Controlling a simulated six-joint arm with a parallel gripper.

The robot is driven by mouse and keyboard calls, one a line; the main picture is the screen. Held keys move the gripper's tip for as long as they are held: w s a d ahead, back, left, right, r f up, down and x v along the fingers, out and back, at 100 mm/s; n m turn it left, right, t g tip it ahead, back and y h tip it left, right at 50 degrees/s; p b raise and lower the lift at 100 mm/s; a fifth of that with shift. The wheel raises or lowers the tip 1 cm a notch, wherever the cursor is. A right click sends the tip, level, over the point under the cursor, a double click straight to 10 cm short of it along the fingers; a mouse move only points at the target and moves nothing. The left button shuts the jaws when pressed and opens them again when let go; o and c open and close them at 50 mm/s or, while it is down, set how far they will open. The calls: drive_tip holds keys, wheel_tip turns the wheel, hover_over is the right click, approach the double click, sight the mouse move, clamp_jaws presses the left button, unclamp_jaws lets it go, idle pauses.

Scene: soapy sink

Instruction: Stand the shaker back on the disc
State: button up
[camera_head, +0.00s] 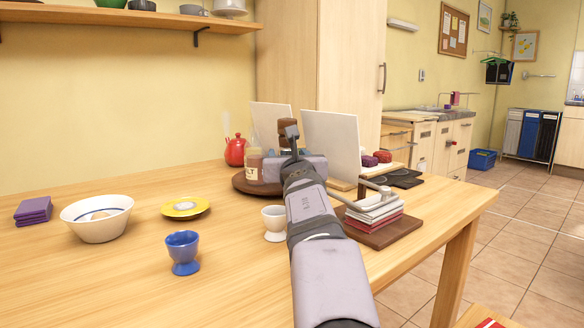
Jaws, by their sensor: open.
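A dark brown round disc (243,184) lies on the table, partly hidden behind my arm. An amber bottle with a pale label (253,166) stands on it, with another jar (270,168) just right of it. My gripper (290,137) is open, over the right part of the disc as seen here. A brown cylindrical top (283,130) shows right behind the gripper finger; it may be the shaker. Its lower part is hidden by my gripper, so I cannot tell whether it touches the disc or a finger.
Two white panels (331,145) stand close behind and right of my gripper. A white egg cup (274,222), a blue egg cup (183,252), a yellow dish (186,207) and a bowl (97,217) stand left. The front left table is clear.

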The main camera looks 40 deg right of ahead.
drive_tip(key=v, duration=0.8)
drive_tip(key=shift+r, duration=0.1)
idle(0.3)
